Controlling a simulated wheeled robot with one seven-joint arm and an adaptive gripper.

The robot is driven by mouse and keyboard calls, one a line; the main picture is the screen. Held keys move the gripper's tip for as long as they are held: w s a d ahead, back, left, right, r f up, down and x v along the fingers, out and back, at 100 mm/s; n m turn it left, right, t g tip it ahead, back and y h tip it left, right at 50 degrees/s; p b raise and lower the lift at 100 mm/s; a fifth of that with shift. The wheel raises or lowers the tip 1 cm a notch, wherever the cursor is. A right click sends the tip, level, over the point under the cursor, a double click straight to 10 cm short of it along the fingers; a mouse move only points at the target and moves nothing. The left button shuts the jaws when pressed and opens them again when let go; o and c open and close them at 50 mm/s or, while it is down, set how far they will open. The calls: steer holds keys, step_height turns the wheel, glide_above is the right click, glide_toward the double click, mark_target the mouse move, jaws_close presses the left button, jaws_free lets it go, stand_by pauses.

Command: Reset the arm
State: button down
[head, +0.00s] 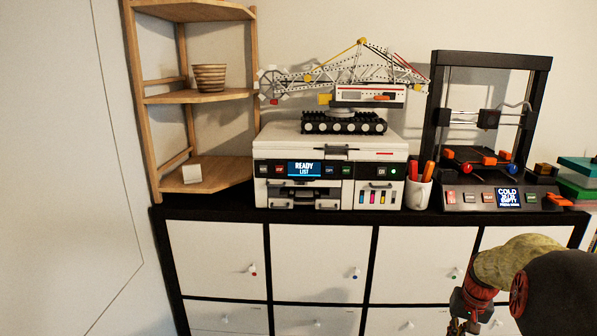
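My arm comes in at the lower right of the head view, in front of the right part of the cabinet. My gripper (463,326) points down near the bottom edge, small and partly cut off. Its fingers are too small and dark to tell whether they are open or shut. I see no object clearly held in it. The arm is apart from the printers on the cabinet top.
A black-framed cabinet (267,215) with white doors bears a white printer (330,147) reading READY, a pen cup (418,191) and a black 3D printer (440,120) reading COLD. A wooden corner shelf (215,172) stands left. Free room lies before the left doors.

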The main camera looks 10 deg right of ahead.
steer(key=s+a+n+t+b, duration=0.1)
steer(key=s+a+b, duration=0.4)
steer(key=a, duration=0.7)
steer(key=s+a+n+t+b, duration=0.1)
steer(key=s+a+n+b, duration=0.3)
steer(key=a, duration=0.8)
steer(key=s+a+f+n+t+b, duration=0.1)
steer(key=s+a+n+t+b, duration=0.1)
steer(key=s+a+b, duration=0.6)
steer(key=a, duration=0.4)
steer(key=shift+s+a, duration=0.2)
steer(key=shift+s, duration=0.05)
